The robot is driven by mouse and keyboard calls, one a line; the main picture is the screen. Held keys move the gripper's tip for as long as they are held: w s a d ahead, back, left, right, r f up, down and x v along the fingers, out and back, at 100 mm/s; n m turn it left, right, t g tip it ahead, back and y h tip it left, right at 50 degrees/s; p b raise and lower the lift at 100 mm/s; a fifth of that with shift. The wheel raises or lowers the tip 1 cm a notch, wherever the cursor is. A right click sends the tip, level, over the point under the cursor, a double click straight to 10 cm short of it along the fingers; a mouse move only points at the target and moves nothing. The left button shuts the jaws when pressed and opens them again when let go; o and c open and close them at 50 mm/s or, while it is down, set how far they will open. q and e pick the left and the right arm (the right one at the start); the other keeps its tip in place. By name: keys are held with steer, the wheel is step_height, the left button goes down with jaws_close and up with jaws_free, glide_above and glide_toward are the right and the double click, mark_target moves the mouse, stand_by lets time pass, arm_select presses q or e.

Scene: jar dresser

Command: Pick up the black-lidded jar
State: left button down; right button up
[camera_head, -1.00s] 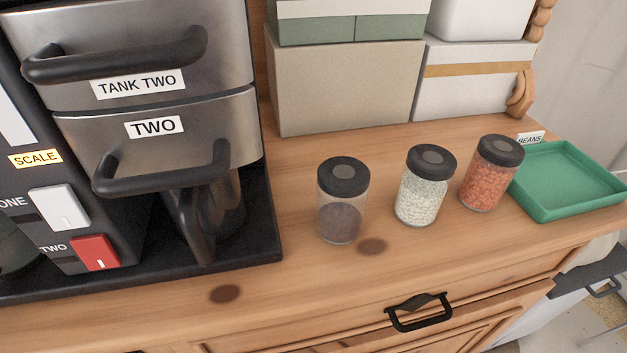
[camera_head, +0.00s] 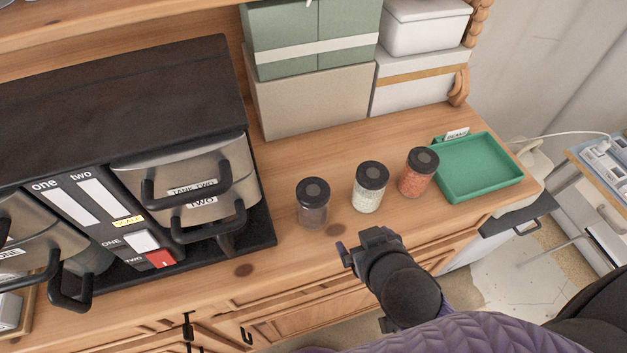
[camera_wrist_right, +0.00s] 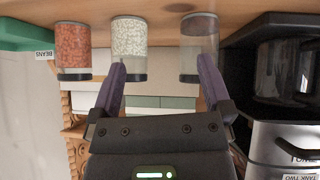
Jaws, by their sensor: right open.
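Three glass jars with black lids stand upright in a row on the wooden dresser top. The left jar (camera_head: 312,208) has dark contents low inside, the middle jar (camera_head: 367,193) holds white bits, and the right jar (camera_head: 416,176) holds orange bits. My right gripper (camera_head: 358,246) is open and empty at the dresser's front edge, in front of the left and middle jars. The upside-down wrist view shows the orange jar (camera_wrist_right: 73,48), the white jar (camera_wrist_right: 130,45) and the dark jar (camera_wrist_right: 199,35) beyond the spread fingers (camera_wrist_right: 160,72). My left gripper is out of view.
A green tray (camera_head: 480,168) with a label card (camera_head: 457,134) lies to the right. Storage boxes (camera_head: 312,100) stand behind. Bare wood lies between the left jar and the machine.

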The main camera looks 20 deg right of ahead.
mark_target(313, 197)
steer(key=w+a+t+y, duration=0.1)
steer(key=w+a+r+n+t+y, duration=0.1)
steer(key=t, duration=0.1)
steer(key=w+a+r+t+y, duration=0.1)
steer(key=a, duration=0.1)
steer(key=shift+w, duration=0.2)
steer(key=x, duration=0.9)
steer(key=shift+c, duration=0.3)
